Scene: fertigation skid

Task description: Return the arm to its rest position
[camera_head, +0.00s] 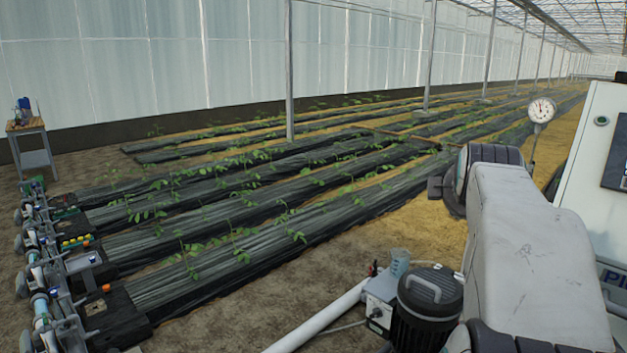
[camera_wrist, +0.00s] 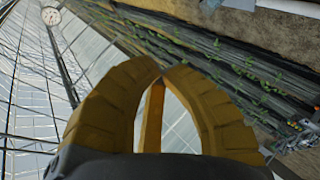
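My gripper (camera_wrist: 163,68) has two ribbed yellow fingers in the wrist view. Their tips meet, and I see nothing held between them. A narrow yellow bar shows in the gap behind the tips; I cannot tell whether it is part of a finger. The wrist view is tilted, with the greenhouse wall and plant rows beyond the fingers. In the head view my arm (camera_head: 530,255) is raised at the right, in front of the white cabinet. My gripper cannot be made out there.
A round gauge (camera_head: 541,110) stands behind my arm, beside the white cabinet (camera_head: 592,165). A dark pump motor (camera_head: 430,305) and white pipe (camera_head: 318,318) lie below. Valve piping (camera_head: 40,290) lines the left. Plant rows (camera_head: 270,205) fill the middle; a small table (camera_head: 27,125) stands far left.

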